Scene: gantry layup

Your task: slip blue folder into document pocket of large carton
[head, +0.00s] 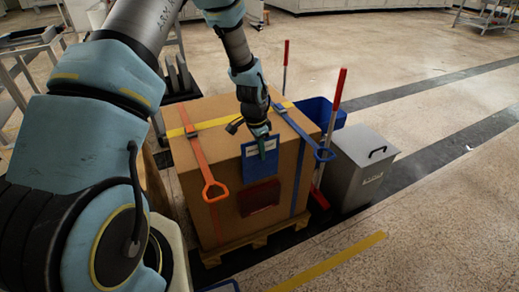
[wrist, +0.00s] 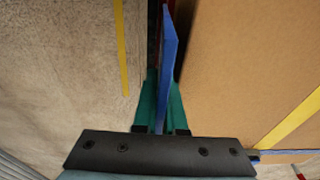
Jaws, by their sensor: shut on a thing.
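The large carton (head: 220,222) stands on a wooden pallet, strapped with orange, blue and yellow bands. The reddish document pocket (head: 258,198) is on its front face. My gripper (head: 264,146) is shut on the top of the blue folder (head: 258,168), which hangs upright in front of that face, just above the pocket. In the wrist view, the green fingers (wrist: 160,108) pinch the folder (wrist: 169,65) edge-on, with a narrow gap to the carton (wrist: 245,70). The folder's lower edge appears close to the pocket's mouth; I cannot tell whether it has entered.
A grey bin (head: 362,170), a blue tub (head: 322,112) and red-handled poles (head: 337,92) stand right of the carton. Floor in front is open.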

